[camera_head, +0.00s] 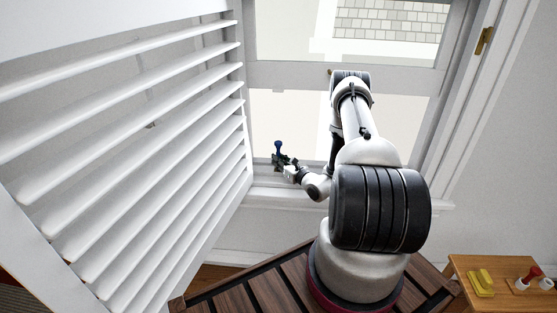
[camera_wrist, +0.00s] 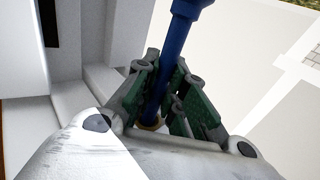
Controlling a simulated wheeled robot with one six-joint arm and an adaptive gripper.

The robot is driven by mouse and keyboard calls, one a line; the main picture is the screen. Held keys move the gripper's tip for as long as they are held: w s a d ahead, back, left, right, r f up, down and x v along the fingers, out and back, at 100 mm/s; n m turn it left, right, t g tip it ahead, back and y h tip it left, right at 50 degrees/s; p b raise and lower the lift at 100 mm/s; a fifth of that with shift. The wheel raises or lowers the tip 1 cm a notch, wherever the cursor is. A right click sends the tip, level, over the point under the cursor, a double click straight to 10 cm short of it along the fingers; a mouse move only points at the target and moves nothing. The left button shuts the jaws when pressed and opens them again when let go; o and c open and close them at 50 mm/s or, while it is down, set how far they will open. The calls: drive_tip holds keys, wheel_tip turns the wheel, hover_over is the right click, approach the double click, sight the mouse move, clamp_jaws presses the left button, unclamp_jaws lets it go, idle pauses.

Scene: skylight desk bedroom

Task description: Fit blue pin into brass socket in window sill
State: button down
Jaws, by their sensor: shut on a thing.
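The blue pin (camera_head: 278,147) stands about upright at the window, its round head on top. My gripper (camera_head: 282,162) is shut on the pin's shaft, below the head. In the wrist view the blue pin (camera_wrist: 176,52) runs down between the green-padded fingers (camera_wrist: 168,95). A brass ring, which looks like the socket (camera_wrist: 150,125), shows at the pin's lower end. The pin overlaps this ring in the picture; I cannot tell whether its tip is inside or just above. The window sill (camera_head: 270,195) lies below my gripper; the socket is hidden in the head view.
A white louvred shutter (camera_head: 130,130) stands open close to the left of my gripper. The window frame (camera_head: 400,78) is behind my arm. A small wooden table (camera_head: 455,268) at lower right holds yellow blocks (camera_head: 481,282) and red and white items (camera_head: 529,279).

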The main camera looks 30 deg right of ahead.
drive_tip(key=shift+f, duration=0.65)
drive_tip(key=c, duration=1.4)
unclamp_jaws()
drive_tip(key=s, duration=0.4)
drive_tip(key=s+d, duration=0.1)
drive_tip(key=s, duration=0.3)
drive_tip(key=s+d, duration=0.1)
drive_tip(key=s, duration=0.2)
drive_tip(key=shift+s+d, duration=0.15)
drive_tip(key=shift+s, duration=0.25)
